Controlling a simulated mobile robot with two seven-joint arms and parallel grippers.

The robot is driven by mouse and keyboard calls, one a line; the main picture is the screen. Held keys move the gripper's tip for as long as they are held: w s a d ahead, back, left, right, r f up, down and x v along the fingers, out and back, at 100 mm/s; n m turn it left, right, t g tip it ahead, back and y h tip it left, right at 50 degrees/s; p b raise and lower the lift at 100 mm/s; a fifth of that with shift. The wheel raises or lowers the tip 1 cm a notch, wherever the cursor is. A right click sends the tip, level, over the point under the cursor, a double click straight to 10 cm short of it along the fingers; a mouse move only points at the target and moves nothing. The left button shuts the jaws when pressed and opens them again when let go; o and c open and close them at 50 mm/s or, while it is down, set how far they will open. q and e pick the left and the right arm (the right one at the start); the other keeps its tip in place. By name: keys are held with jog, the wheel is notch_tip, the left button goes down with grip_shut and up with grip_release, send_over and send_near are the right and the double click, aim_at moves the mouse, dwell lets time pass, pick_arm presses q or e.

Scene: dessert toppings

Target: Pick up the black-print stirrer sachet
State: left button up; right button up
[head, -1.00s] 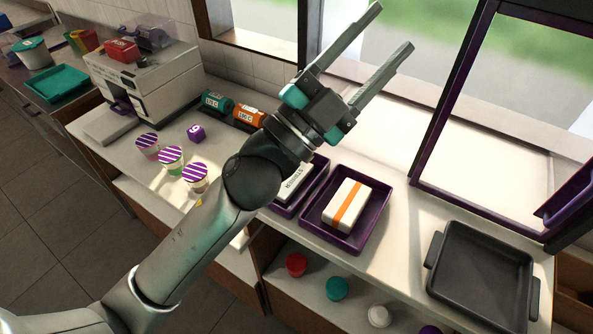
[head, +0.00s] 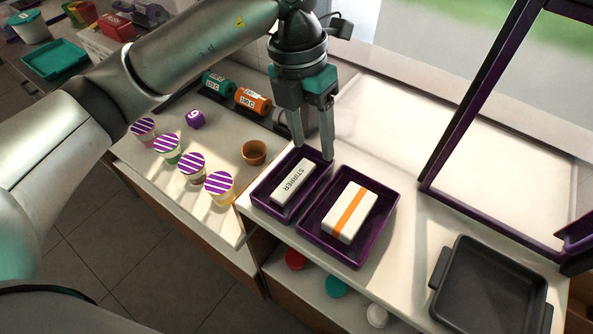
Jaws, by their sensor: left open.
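The black-print stirrer sachet (head: 294,181) is a white packet with dark "STIRRER" lettering. It lies in the smaller purple tray (head: 262,199) on the counter. My left gripper (head: 313,151) is open and empty, its fingers pointing down at the far end of that tray. The fingertips are close to the tray's far rim, beyond the sachet; their exact height above it is hard to tell. My right gripper is not in view.
A larger purple tray (head: 387,222) with an orange-striped white packet (head: 350,211) adjoins on the right. A brown cup (head: 254,152) and striped cups (head: 220,187) stand left. A dark tray (head: 490,284) lies far right.

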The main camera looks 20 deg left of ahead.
pick_arm(q)
jog(key=w+a+y, duration=0.2)
jog(key=a, duration=0.1)
send_over(290, 184)
jog(key=shift+n, duration=0.4)
notch_tip(290, 184, down, 9)
jog(key=shift+w+d+f+p, duration=0.1)
jog(key=shift+d+f+p, duration=0.05)
jog(key=shift+p, duration=0.15)
jog(key=f+p, duration=0.1)
jog(key=f, duration=0.3)
jog(key=shift+a+f, duration=0.1)
jog(key=shift+a, duration=0.1)
jog(key=shift+f, duration=0.5)
grip_shut()
